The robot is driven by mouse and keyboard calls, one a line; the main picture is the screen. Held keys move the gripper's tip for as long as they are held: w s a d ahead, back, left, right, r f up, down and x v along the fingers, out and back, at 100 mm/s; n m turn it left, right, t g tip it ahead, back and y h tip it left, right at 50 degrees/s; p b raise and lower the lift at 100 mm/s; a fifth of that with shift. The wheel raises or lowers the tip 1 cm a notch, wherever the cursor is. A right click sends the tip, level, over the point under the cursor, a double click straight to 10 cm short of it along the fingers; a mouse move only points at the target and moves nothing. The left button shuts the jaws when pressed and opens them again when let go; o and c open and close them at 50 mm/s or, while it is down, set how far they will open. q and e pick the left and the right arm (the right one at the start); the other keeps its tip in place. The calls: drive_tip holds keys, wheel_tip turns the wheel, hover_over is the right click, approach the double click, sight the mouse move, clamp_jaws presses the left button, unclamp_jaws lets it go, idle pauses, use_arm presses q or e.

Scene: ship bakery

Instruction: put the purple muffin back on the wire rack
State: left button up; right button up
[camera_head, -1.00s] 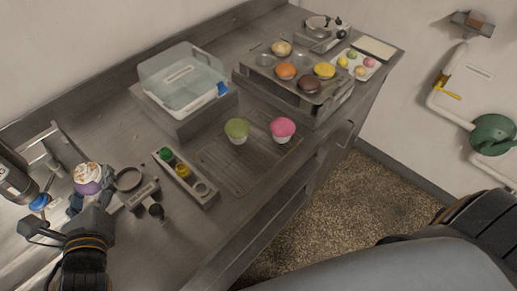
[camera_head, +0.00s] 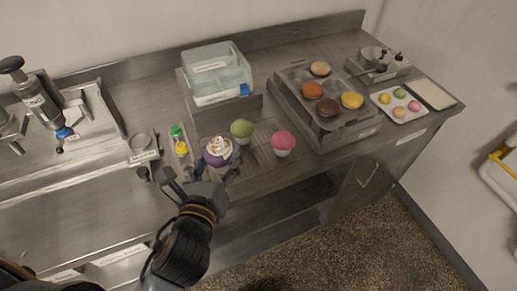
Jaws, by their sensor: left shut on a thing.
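The purple muffin (camera_head: 218,152), topped with white swirled frosting, is held in my left gripper (camera_head: 203,176). The fingers are shut on its sides. It appears over or at the left end of the wire rack (camera_head: 262,158); I cannot tell whether its base touches the rack. A green muffin (camera_head: 242,131) and a pink muffin (camera_head: 284,143) stand on the rack to the right of it. My arm and gripper hide the rack's front left part. My right gripper is out of view.
A narrow holder with green and yellow bottles (camera_head: 180,146) stands just left of the purple muffin. Behind the rack is a lidded clear box (camera_head: 217,75).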

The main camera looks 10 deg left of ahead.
use_arm(q)
drive_tip(key=w+f+b, duration=0.1)
drive_tip(key=w+b, duration=0.1)
drive_tip(key=b, duration=0.1)
drive_tip(key=shift+d+f, duration=0.15)
drive_tip(key=shift+f, duration=0.2)
drive_tip(key=w+d+f, duration=0.1)
drive_tip(key=w+f, duration=0.1)
drive_tip(key=w, duration=0.1)
drive_tip(key=w+d+f, duration=0.1)
drive_tip(key=w+f, duration=0.1)
drive_tip(key=w, duration=0.2)
drive_tip(key=w+d+f, duration=0.1)
drive_tip(key=w+f, duration=0.2)
drive_tip(key=shift+w+d, duration=0.2)
drive_tip(key=shift+d, duration=0.05)
drive_tip(key=shift+w+d+f, duration=0.15)
drive_tip(key=shift+w+f, duration=0.2)
drive_tip(key=shift+f, duration=0.2)
wheel_tip(320, 180, down, 3)
drive_tip(key=shift+f, duration=0.1)
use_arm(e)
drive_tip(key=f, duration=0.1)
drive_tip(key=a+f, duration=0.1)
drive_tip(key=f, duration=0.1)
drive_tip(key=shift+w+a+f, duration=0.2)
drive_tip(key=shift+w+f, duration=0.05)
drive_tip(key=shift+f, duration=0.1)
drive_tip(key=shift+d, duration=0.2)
